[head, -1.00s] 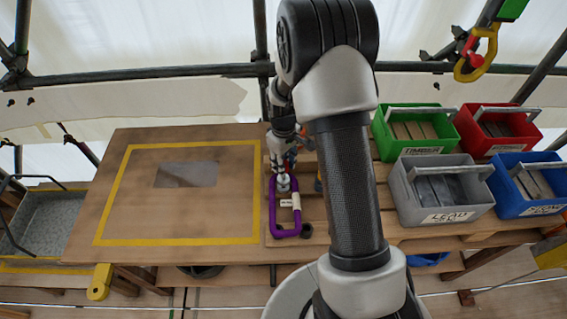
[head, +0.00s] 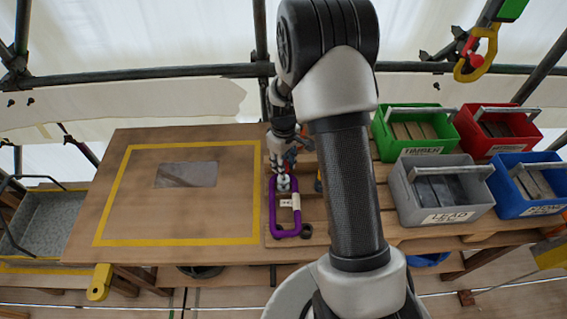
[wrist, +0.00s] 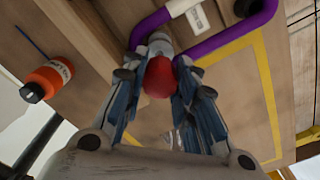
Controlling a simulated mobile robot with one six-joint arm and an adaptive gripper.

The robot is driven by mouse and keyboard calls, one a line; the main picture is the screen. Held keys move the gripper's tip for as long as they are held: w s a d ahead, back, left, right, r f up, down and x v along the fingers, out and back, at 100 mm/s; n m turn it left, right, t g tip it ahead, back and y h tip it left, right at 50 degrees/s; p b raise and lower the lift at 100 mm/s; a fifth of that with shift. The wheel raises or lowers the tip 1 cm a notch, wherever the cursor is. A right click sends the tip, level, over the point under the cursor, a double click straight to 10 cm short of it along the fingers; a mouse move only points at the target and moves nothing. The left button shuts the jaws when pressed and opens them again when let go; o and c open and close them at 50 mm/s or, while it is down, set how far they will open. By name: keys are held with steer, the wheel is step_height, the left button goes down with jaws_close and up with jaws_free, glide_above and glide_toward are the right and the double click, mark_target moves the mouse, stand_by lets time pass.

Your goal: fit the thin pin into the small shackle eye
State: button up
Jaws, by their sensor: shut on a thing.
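A purple shackle (head: 272,215) with a pale tag lies on the wooden bench below my gripper (head: 284,172). In the wrist view the purple shackle (wrist: 225,38) runs across the top, just beyond my fingertips. My gripper (wrist: 160,85) is shut on a red rounded knob, which I take to be the pin's head (wrist: 159,78). A grey metal piece (wrist: 160,43) shows between the knob and the shackle's open end. The pin's shank is hidden, and I cannot tell whether it is inside the eye.
An orange bottle (wrist: 47,80) stands near the shackle. Grey (head: 445,190), green (head: 395,144), red (head: 507,150) and blue (head: 530,210) bins stand at the right. The yellow-outlined board (head: 125,220) at left is mostly clear, with a grey plate (head: 186,175) on it.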

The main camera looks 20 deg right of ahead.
steer(key=shift+f+b, duration=1.25)
steer(key=shift+f, duration=0.5)
